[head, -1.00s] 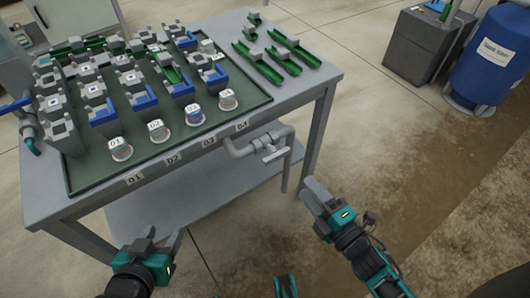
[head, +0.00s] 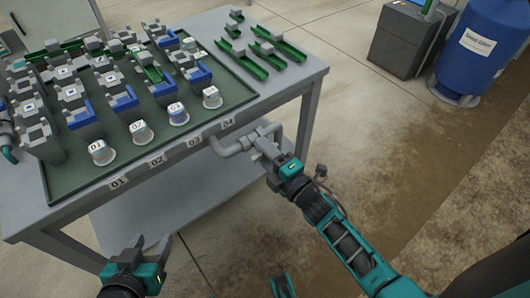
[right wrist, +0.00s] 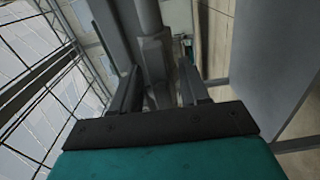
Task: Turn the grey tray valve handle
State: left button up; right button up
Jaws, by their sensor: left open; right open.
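The grey valve sits on a grey pipe (head: 230,148) under the table's front edge, below label 04. My right gripper (head: 264,147) is at the valve and hides most of its handle in the head view. In the right wrist view, a grey valve part (right wrist: 156,60) stands between the two open fingers of my right gripper (right wrist: 158,88). I cannot tell whether either finger touches it. My left gripper (head: 153,244) is open and empty, low in front of the table, away from the valve.
The grey table (head: 300,75) carries a green tray (head: 235,98) with grey and blue blocks and several white-capped cups. Green channel pieces (head: 275,55) lie at its right end. A blue barrel (head: 478,50) and grey cabinet (head: 408,42) stand at the back right.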

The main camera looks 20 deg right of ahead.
jog(key=shift+w, duration=0.15)
jog(key=shift+c, duration=0.3)
grip_shut()
